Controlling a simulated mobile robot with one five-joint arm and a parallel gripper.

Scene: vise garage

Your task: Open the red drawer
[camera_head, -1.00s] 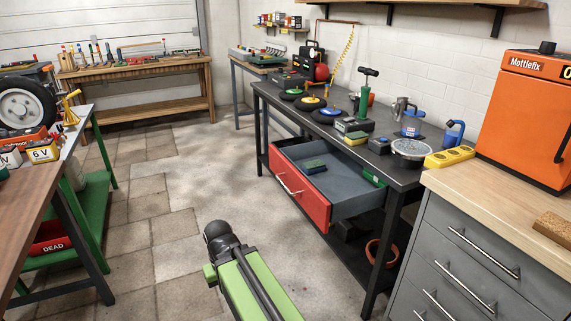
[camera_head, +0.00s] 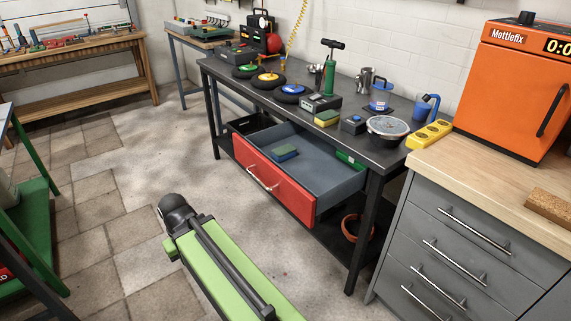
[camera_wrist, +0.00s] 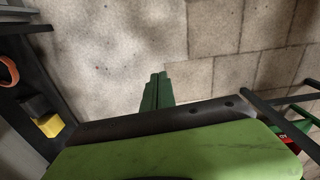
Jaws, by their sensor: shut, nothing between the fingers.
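The red drawer (camera_head: 272,184) is pulled out from under the dark workbench in the head view. Its front faces left and carries a silver handle (camera_head: 262,178). Its grey inside is visible, with a green and blue sponge-like item (camera_head: 285,152) and a green item (camera_head: 350,160) in it. My gripper (camera_wrist: 158,78) shows in the wrist view, its two green fingers shut together with nothing between them, above the bare floor. It is apart from the handle, which I cannot make out in the wrist view. In the head view only my green arm shows, in front of the drawer.
The dark workbench (camera_head: 322,72) bears tools, wheels and a glass-lidded bowl (camera_head: 388,128). An orange pot (camera_head: 356,228) stands on its lower shelf. A grey drawer cabinet (camera_head: 410,235) closes off the right. A green stand (camera_head: 35,215) is at the left. The floor between is clear.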

